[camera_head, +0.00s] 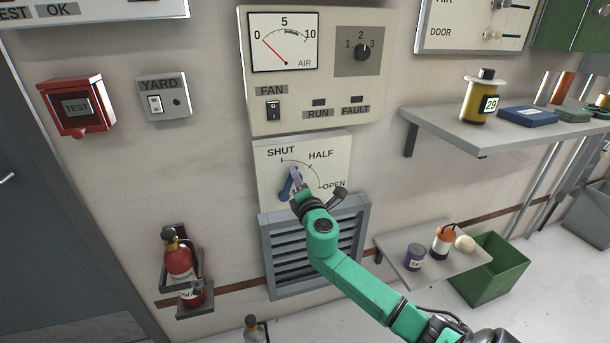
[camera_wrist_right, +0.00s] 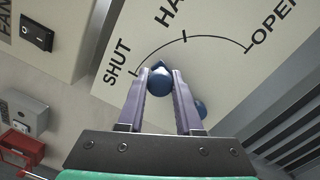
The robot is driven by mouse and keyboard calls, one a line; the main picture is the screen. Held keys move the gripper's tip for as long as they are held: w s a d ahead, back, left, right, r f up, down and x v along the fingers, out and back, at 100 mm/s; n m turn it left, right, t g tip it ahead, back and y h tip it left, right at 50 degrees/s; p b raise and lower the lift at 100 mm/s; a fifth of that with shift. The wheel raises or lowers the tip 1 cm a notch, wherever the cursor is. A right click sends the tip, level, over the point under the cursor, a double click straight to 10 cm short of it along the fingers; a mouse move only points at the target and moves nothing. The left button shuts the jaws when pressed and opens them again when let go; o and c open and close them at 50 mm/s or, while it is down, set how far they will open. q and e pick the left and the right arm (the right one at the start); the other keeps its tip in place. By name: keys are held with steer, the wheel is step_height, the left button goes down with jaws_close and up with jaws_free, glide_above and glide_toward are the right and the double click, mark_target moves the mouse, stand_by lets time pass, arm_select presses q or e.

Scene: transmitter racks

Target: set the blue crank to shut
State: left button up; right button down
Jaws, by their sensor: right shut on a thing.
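The blue crank (camera_head: 285,188) is on a white wall plate (camera_head: 264,181) marked SHUT, HALF and OPEN. My right gripper (camera_head: 295,174) is shut on its knob. In the right wrist view, the round blue knob (camera_wrist_right: 160,80) sits between the two fingers (camera_wrist_right: 161,84). A blue part of the crank's hub (camera_wrist_right: 201,108) shows beside the right finger. The crank points to the SHUT end of the arc, seemingly a little toward HALF; the fingers hide much of its arm, so its exact angle is hard to tell. My left gripper is out of view.
A louvred vent (camera_head: 283,272) is just below the plate. The AIR gauge panel (camera_head: 318,100) is right above it. A small shelf (camera_head: 392,246) with a can and bottle stands right of my arm. A red extinguisher (camera_head: 178,262) hangs at lower left.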

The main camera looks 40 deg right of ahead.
steer(key=shift+w+a+r+n+p, duration=0.25)
steer(key=shift+a+r+n+p, duration=0.1)
steer(key=shift+a+n, duration=0.45)
steer(key=shift+w+a+n+y+p, duration=0.3)
steer(key=shift+a+n+p, duration=0.25)
steer(key=shift+n, duration=0.55)
steer(key=shift+a, duration=0.2)
steer(key=shift+f+n, duration=0.15)
steer(key=shift+n, duration=0.15)
steer(key=c, duration=0.6)
jaws_free()
steer(key=shift+a, duration=0.1)
steer(key=v, duration=1.4)
steer(key=shift+s+b, duration=0.3)
steer(key=shift+b, duration=0.05)
